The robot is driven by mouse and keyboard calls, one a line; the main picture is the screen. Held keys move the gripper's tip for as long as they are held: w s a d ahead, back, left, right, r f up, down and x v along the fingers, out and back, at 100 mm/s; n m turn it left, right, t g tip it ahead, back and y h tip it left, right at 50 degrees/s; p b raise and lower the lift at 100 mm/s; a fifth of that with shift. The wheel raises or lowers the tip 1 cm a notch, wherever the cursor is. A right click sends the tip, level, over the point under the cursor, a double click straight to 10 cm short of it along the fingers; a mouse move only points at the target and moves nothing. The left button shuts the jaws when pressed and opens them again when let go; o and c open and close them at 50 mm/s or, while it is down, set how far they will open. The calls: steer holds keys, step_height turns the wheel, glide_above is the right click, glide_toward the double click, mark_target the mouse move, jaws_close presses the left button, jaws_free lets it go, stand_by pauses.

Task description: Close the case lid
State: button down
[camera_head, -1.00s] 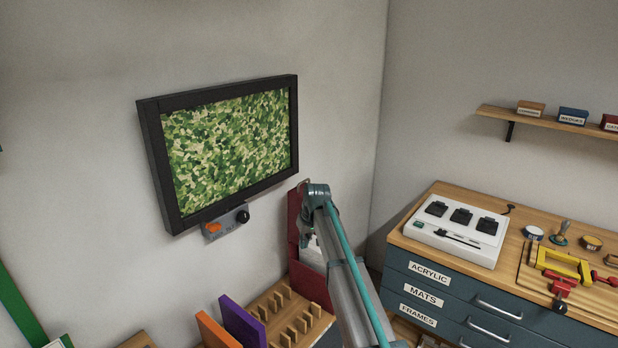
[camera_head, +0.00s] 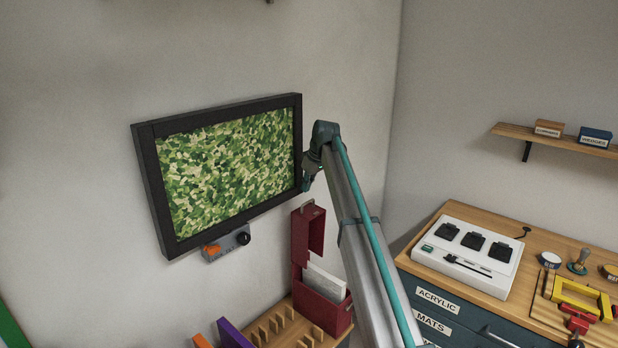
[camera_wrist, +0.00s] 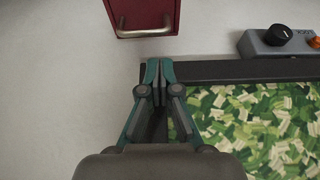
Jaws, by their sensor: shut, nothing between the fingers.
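The dark red case (camera_head: 332,312) stands on a wooden surface against the wall in the head view, with pale sheets (camera_head: 325,282) inside. Its lid (camera_head: 300,238) is raised upright, with a metal handle (camera_head: 307,205) at its top edge. My gripper (camera_head: 306,187) is above the lid, apart from it, close to the framed picture's right edge. In the wrist view the lid (camera_wrist: 150,8) and its handle (camera_wrist: 144,32) show at the top edge. There my gripper (camera_wrist: 153,62) is shut and empty, its tips pointing towards the handle with a gap between.
A black-framed green picture (camera_head: 139,190) hangs on the wall close to my gripper. A grey control box (camera_head: 222,247) with knobs is below it. A slotted wooden rack (camera_head: 270,330) is left of the case. A drawer cabinet (camera_head: 405,262) stands to the right.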

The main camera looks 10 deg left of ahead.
steer(key=p, duration=0.2)
glide_above(303, 212)
steer(key=w, duration=0.1)
step_height(303, 212, down, 4)
steer(key=shift+w+a+f, duration=0.1)
steer(key=shift+w+a, duration=0.05)
steer(key=shift+a+f, duration=0.1)
steer(key=shift+f, duration=0.35)
